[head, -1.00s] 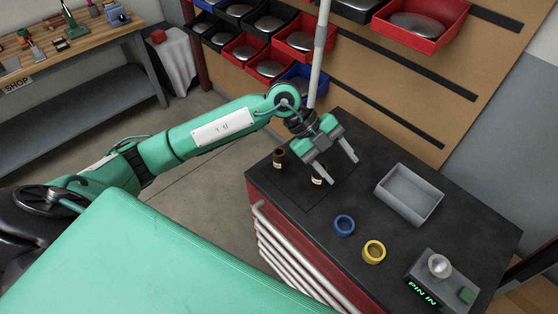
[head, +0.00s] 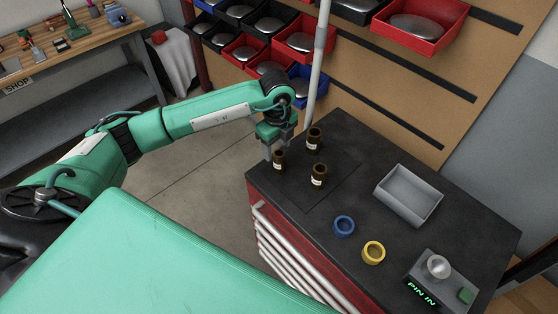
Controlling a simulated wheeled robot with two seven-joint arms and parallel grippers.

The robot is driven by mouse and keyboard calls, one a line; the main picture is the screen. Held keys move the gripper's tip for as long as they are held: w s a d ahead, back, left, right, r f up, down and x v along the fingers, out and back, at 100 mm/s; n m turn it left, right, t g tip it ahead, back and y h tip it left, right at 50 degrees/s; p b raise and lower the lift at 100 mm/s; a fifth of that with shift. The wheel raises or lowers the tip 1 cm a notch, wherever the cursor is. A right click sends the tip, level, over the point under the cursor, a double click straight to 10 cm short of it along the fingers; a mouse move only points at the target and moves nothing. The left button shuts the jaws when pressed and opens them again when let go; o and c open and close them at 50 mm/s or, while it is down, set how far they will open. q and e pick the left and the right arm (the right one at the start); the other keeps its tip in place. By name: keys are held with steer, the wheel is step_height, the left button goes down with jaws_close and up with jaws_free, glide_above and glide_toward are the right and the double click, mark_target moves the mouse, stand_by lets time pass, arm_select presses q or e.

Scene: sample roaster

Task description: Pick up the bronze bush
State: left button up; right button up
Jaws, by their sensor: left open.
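A yellow-gold ring (head: 374,252), the closest match in look to a bronze bush, lies flat near the front edge of the dark cabinet top (head: 300,228). A similar blue ring (head: 344,226) lies just left of it. My right gripper is not in view.
Two more brown jars with pale labels (head: 314,139) (head: 318,176) stand nearby. A grey open tray (head: 408,194) lies right of centre. A grey device (head: 440,285) with a "PIN IN" display stands at the front right. A pale pole (head: 318,75) rises behind the cabinet.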

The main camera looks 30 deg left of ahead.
mark_target(279, 153)
arm_select(q)
steer(key=shift+f, duration=0.65)
steer(key=f, duration=0.3)
steer(key=f+p, duration=0.1)
steer(key=f, duration=0.1)
steer(key=shift+w, duration=0.4)
steer(key=shift+c, duration=0.3)
steer(key=c, duration=1.1)
jaws_close()
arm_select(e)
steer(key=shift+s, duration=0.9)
arm_select(q)
steer(key=shift+r, duration=0.1)
